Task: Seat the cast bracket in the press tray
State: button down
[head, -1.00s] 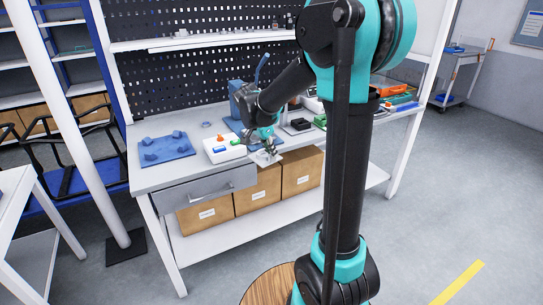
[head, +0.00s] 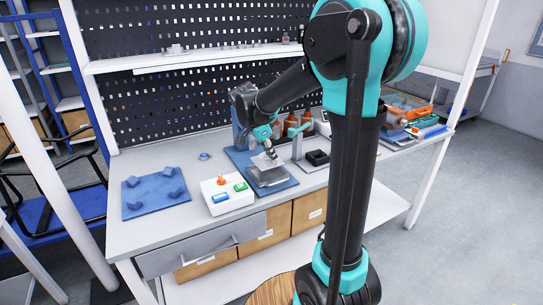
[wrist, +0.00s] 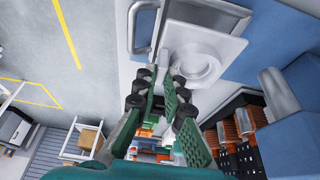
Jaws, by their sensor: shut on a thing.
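My gripper (head: 268,146) is shut on a pale grey cast bracket (head: 263,162). In the wrist view the fingers (wrist: 160,88) grip the bracket (wrist: 220,45), which shows as a square plate with a round ring on its face. In the head view the bracket is tilted above a grey, square press tray (head: 268,181) on a blue base plate (head: 242,157). The bracket overlaps the tray's far part in the picture, so I cannot tell whether they touch. The fingers' exact contact is too small to see in the head view.
A white button box (head: 228,196) stands left of the tray. A blue fixture plate (head: 156,194) with several blocks lies further left. A grey stand (head: 298,150), a black box (head: 317,158) and orange bottles (wrist: 243,122) are close on the right. The bench's front edge is near.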

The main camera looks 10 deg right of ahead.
aim_at(271, 166)
jog(key=shift+w+f, duration=0.15)
jog(key=shift+w, duration=0.1)
jog(key=shift+f, duration=2.5)
jog(key=c, duration=1.5)
grip_release()
jog(key=shift+c, duration=0.2)
jog(key=v, duration=1.2)
jog(key=shift+s+f, duration=0.1)
